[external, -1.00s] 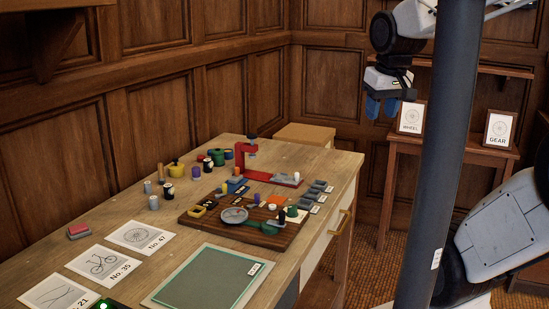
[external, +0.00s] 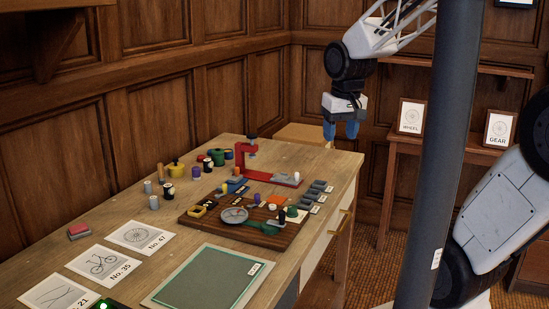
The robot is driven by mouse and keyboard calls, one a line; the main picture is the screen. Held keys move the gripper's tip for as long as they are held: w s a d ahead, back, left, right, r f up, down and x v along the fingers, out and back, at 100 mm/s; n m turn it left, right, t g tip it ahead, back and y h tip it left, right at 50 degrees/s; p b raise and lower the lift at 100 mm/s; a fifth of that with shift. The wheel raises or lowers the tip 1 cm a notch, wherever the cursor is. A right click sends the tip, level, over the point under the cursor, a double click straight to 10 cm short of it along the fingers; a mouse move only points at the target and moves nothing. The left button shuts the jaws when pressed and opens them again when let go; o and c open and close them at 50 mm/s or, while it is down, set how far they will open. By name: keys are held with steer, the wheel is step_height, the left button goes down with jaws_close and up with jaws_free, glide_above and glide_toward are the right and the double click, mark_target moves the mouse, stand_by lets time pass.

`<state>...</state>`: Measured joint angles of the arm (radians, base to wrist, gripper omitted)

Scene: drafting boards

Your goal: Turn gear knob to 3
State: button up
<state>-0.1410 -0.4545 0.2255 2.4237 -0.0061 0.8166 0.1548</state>
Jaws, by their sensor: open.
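A dark wooden board (external: 208,231) on the workbench carries a round grey dial (external: 235,215), a green handle-like part (external: 262,227) and several small coloured knob-like pieces. I cannot tell which of these is the gear knob, and no number 3 is readable at this size. My gripper (external: 340,131) has blue fingers pointing down, apart and empty. It hangs in the air, above and to the right of the board in the picture, touching nothing.
The workbench (external: 120,210) also holds a red press-like fixture (external: 262,173), several small pots and cylinders, printed cards (external: 101,261) and a green mat (external: 207,284). A side table with framed WHEEL (external: 411,116) and GEAR (external: 500,128) pictures stands at the back right.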

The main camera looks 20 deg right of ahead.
steer(key=g, duration=0.1)
glide_above(292, 207)
step_height(292, 207, down, 14)
steer(key=shift+w+r, duration=0.1)
steer(key=shift+r, duration=0.1)
steer(key=shift+f, duration=0.1)
steer(key=shift+f, duration=3.8)
steer(key=c, duration=0.9)
steer(key=shift+c, duration=0.2)
